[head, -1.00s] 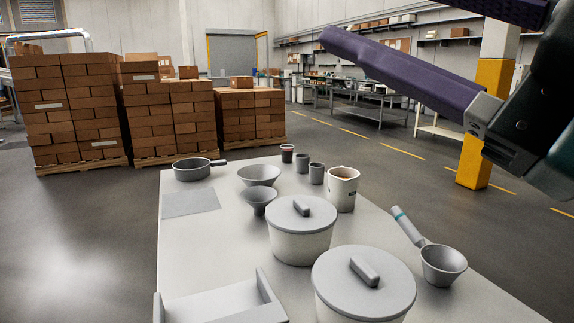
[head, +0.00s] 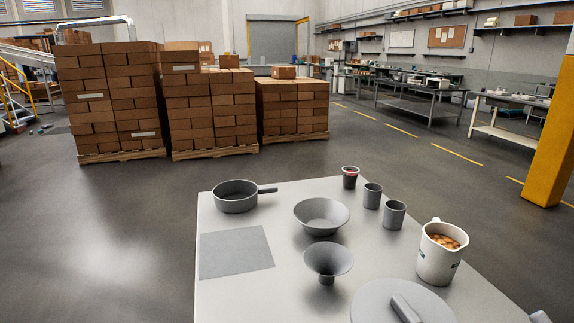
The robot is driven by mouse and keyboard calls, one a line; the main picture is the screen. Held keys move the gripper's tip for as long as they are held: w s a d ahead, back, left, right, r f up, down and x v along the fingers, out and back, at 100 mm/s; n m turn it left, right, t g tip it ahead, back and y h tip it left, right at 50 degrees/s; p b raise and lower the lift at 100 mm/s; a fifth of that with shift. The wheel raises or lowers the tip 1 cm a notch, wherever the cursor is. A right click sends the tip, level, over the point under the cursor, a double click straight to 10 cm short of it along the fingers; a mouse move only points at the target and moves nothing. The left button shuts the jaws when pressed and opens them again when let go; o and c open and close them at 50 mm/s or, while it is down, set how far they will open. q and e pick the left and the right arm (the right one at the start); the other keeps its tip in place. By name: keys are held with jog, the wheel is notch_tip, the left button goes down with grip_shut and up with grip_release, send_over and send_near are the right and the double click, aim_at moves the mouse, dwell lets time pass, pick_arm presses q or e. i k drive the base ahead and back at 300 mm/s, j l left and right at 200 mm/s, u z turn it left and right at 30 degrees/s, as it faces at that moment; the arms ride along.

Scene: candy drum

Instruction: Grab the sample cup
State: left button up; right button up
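Three small cups stand upright in a row at the back right of the table. The middle grey cup (head: 372,196) and the nearer grey cup (head: 395,215) are plain. No label shows which of them is the sample cup. Neither of my grippers is in view, and nothing touches the cups.
A white pitcher (head: 440,262) with brown contents stands right of the cups. A bowl (head: 321,216), funnel (head: 327,261), pan (head: 235,197), flat grey mat (head: 236,252) and lidded pot (head: 375,303) share the table (head: 215,300). Stacked boxes (head: 118,100) stand behind.

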aim_at(350, 173)
jog(key=i+j, duration=0.1)
jog(key=i, duration=0.45)
jog(key=i+z, duration=0.15)
jog(key=i, duration=0.35)
jog(key=i+j, duration=0.2)
jog(key=i, duration=0.35)
jog(key=i+j+z, duration=0.15)
jog(key=i, duration=0.35)
